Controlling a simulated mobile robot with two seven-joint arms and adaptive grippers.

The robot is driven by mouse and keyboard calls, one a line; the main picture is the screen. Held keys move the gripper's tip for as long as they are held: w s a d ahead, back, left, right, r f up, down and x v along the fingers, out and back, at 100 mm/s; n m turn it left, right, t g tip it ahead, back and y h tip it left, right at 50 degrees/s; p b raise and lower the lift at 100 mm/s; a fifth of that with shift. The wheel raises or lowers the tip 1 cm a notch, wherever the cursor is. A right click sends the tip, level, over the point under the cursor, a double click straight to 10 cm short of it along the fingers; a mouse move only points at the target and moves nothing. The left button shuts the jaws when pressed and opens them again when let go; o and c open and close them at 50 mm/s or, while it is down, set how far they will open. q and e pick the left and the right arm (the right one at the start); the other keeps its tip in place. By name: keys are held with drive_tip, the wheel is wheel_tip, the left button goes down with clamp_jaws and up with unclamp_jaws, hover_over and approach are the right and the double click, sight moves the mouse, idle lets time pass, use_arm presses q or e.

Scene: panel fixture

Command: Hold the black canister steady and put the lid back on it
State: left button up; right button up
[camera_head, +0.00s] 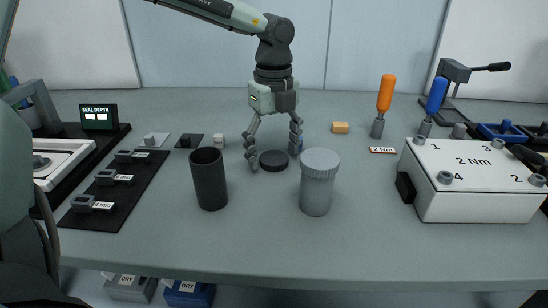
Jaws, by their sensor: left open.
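The black canister (209,183) stands upright on the grey table, left of the middle, with its top open. A flat round black lid (273,161) lies on the table to its right. My left gripper (274,158) points down over the lid. Its fingers are open and spread, one on each side of the lid; I cannot tell whether they touch it. A grey canister (317,187) with its lid on stands just in front and to the right of the gripper. My right gripper is not in view.
Small blocks on black mats (117,190) lie to the left. A yellow block (340,128), orange screwdriver (385,97) and blue screwdriver (435,97) are at the back right. A white box (478,193) with bolts stands right. The table front (260,245) is clear.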

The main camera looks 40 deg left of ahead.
sight(274, 157)
use_arm(q)
drive_tip(key=c, duration=0.9)
drive_tip(key=shift+r, duration=0.3)
wheel_tip(274, 157, up, 9)
drive_tip(key=shift+r+b, duration=0.2)
drive_tip(key=shift+b, duration=0.2)
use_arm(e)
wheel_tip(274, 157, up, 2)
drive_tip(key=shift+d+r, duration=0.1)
